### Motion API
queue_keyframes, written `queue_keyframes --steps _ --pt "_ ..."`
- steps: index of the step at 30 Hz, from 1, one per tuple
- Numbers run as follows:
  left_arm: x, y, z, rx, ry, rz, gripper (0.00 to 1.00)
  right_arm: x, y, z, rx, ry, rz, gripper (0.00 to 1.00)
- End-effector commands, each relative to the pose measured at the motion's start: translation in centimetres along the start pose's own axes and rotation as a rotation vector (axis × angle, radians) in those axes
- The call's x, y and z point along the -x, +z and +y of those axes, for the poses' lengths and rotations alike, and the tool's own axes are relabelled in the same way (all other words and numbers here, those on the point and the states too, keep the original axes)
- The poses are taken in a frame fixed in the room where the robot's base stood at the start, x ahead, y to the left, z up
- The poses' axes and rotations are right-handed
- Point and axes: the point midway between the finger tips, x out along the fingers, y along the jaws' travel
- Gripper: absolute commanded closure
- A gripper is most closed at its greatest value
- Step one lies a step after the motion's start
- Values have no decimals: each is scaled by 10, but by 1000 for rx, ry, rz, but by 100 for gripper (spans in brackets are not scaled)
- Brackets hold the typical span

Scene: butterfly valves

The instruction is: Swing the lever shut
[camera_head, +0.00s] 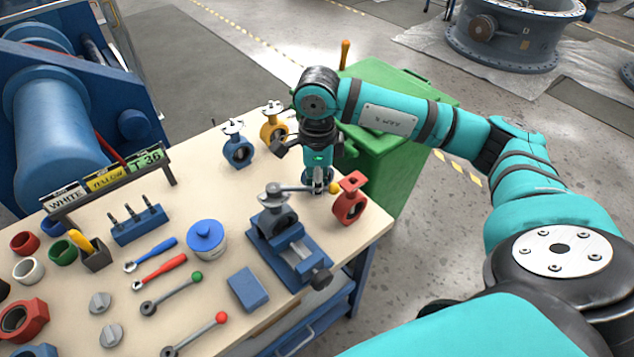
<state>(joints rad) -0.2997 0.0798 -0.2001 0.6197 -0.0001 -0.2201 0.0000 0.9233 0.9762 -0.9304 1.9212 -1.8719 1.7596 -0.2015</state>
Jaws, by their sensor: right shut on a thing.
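A grey butterfly valve (275,212) stands upright in the blue vise (293,252) near the right side of the bench. My right gripper (319,188) reaches down from above and is shut on the lever close to the knob. The fingertips partly hide the lever there. The valve's disc is too small and dark to judge. My left gripper is out of view.
A red valve body (350,199) stands just right of the knob, close to my gripper. A blue valve (238,150) and a yellow valve (274,129) stand behind. Loose levers (171,294), a blue-lidded pot (206,241) and a blue block (248,289) lie left. A green bin (385,150) is beyond the bench.

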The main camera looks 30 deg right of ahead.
Motion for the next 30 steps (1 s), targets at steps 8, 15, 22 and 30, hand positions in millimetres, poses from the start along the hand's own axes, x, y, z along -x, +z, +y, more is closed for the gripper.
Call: queue_keyframes --steps 8,15,22,30 --pt "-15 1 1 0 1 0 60 -2 1 -12 115 -2 -1 100" --pt "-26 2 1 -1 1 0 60 -3 2 -19 205 -1 -1 100" --pt "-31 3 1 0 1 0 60 -2 4 -26 284 -1 -1 100" --pt "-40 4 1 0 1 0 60 -1 7 -36 403 -1 -1 100"
